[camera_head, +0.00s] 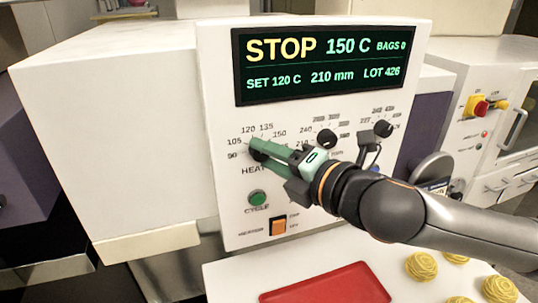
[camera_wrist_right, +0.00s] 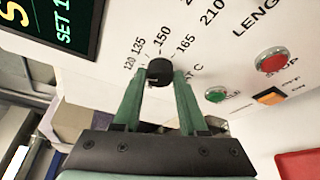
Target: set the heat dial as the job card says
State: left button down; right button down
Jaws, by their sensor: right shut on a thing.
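The black heat dial (camera_head: 258,156) is on the white control panel (camera_head: 222,205), under a scale with marks such as 90, 105, 120, 135 and 150. It shows clearly in the right wrist view (camera_wrist_right: 159,72) between two green fingers. My right gripper (camera_head: 254,149) is shut on this dial, one finger on each side. The dial's pointer direction is not clear. The display (camera_head: 330,62) reads STOP, 150 C, BAGS 0, SET 120 C, 210 mm, LOT 426. I cannot make out a job card. My left gripper is not in view.
Two more black knobs (camera_head: 326,139) (camera_head: 383,129) are to the right on the panel. A green cycle button (camera_head: 257,198) and an orange switch (camera_head: 278,227) are below the heat dial. A red tray (camera_head: 325,287) and several yellow coils (camera_head: 421,266) lie in front.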

jog(key=shift+c, duration=2.2)
grip_release()
jog(key=b+v, duration=0.8)
jog(key=v, duration=0.4)
jog(key=shift+s+d+b, duration=0.15)
jog(key=shift+s+b, duration=0.05)
jog(key=shift+b, duration=0.2)
